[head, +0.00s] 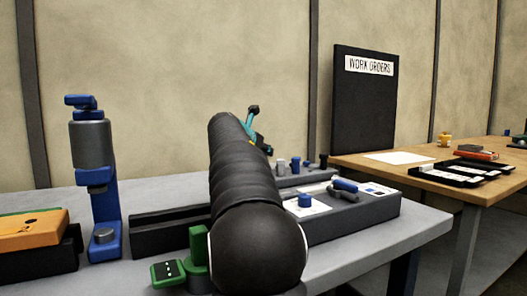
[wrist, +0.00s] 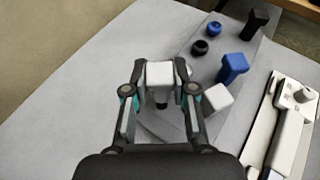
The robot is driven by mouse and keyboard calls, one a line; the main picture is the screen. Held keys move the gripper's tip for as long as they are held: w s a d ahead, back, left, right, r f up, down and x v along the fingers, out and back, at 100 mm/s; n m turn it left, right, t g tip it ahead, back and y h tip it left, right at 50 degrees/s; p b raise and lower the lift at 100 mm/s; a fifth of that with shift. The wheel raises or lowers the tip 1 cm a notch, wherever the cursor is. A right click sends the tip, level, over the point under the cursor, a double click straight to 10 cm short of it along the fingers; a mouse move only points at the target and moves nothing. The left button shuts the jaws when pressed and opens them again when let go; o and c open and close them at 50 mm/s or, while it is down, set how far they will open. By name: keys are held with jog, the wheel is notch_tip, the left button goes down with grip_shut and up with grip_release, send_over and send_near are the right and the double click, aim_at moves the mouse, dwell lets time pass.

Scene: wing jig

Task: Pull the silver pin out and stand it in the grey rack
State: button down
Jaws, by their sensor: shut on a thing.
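My gripper (wrist: 160,70) is shut on a pin with a pale silver, block-shaped head (wrist: 159,78). A short dark part of the pin shows below the head, and the rest is hidden. The pin is between the fingertips, to the left of the grey rack (wrist: 226,18) in the wrist view. The rack also shows in the head view (head: 318,179), behind my arm, with several pins on it. A second pale block-headed pin (wrist: 217,98) stands at its near end. In the head view my arm hides most of the gripper and the held pin.
Blue (wrist: 232,66) and black (wrist: 257,19) pins stand on the rack. A dark box (head: 365,216) with white panels, a blue knob and a lever is beside it. A blue stand with a grey cylinder (head: 91,144) and a green part (head: 198,258) are left of my arm.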

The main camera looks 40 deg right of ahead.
jog(key=shift+a, duration=0.15)
jog(key=shift+f, duration=0.2)
jog(key=shift+f+b, duration=0.85)
jog(key=shift+f, duration=0.45)
jog(key=c, duration=0.9)
grip_release()
jog(key=shift+o, duration=0.2)
jog(key=shift+a+r, duration=0.1)
jog(key=v, duration=1.2)
